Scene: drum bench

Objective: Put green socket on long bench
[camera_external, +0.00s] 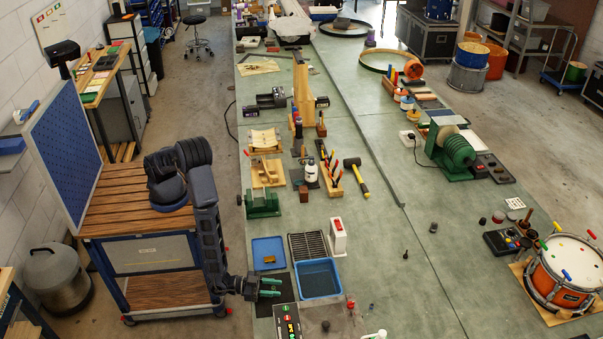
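The long bench (370,230) has a grey-green top and runs from the front to the back of the room. My gripper (280,287) is low over the bench's left front edge, pointing right. Its two teal fingers look apart, with no object visible between them. It is beside the blue bin (318,279) and below the flat blue tray (268,250). A small brownish-yellow piece (270,259) lies in that tray. I cannot make out a green socket for certain; small items near the gripper are too small to tell.
A black slotted rack (307,245) and a white-and-red device (338,238) stand near the gripper. A panel with coloured lights (289,321) lies in front. A green vise (262,203) is behind. An orange drum (566,272) stands at right. The bench's middle front is mostly clear.

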